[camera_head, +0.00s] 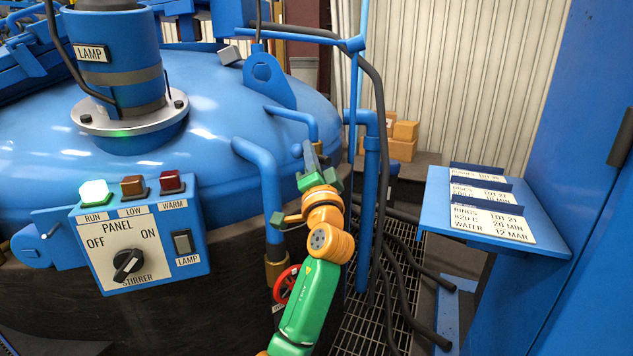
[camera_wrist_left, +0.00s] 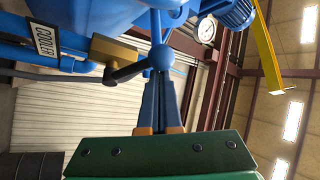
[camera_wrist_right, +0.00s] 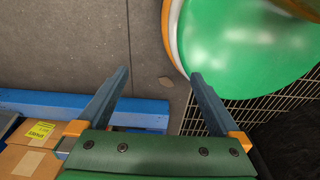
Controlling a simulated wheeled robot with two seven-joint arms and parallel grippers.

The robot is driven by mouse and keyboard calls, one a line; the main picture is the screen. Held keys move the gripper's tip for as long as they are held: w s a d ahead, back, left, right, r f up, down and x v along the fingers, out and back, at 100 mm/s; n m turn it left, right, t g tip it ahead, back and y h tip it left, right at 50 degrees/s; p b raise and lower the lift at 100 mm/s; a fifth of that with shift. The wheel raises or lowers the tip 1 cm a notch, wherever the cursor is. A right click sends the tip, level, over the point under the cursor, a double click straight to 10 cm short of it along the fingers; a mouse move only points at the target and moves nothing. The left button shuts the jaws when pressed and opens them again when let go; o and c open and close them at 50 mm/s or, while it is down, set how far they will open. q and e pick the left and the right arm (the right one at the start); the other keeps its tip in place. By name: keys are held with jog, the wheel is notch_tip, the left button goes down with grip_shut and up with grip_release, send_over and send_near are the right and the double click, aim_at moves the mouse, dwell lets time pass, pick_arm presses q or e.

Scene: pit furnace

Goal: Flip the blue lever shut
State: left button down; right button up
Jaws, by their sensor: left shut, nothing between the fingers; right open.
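My left gripper (camera_head: 312,150) is shut and empty, its fingers pointing up beside the blue pipes at the vessel's right edge. In the left wrist view its closed fingertips (camera_wrist_left: 160,78) are just below a blue ball (camera_wrist_left: 160,57), with blue rods running from it and a dark knob to its left. This looks like the blue lever, but I cannot tell whether it touches the fingers. In the head view I cannot single out the lever for certain near the gripper. My right gripper (camera_wrist_right: 160,78) is open and empty, above the floor; it is outside the head view.
A control panel (camera_head: 133,238) hangs on the vessel's front. A red handwheel (camera_head: 285,285) is beside my left arm. A blue shelf (camera_head: 440,215) with cards stands to the right. Upright blue pipes (camera_head: 369,200) and dark hoses (camera_head: 395,290) crowd the space between.

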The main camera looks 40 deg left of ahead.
pick_arm(q)
jog(key=shift+s+a+f+n+y+b, duration=0.1)
jog(key=shift+s+f+n+y+b, duration=0.25)
jog(key=shift+b, duration=0.6)
jog(key=shift+f+n+y+b, duration=0.1)
jog(key=shift+f+n+b, duration=0.35)
jog(key=shift+f+b, duration=0.35)
jog(key=shift+s+a+f+n+y+b, duration=0.1)
jog(key=shift+s+f+n+y+b, duration=0.25)
jog(key=shift+b, duration=0.7)
pick_arm(e)
notch_tip(320, 180, down, 7)
jog(key=w+d, duration=0.1)
jog(key=w, duration=0.1)
jog(key=shift+d+f+t, duration=0.15)
jog(key=shift+d+t, duration=0.15)
jog(key=shift+d, duration=0.05)
pick_arm(q)
jog(key=shift+w, duration=0.15)
pick_arm(e)
jog(key=shift+s, duration=0.25)
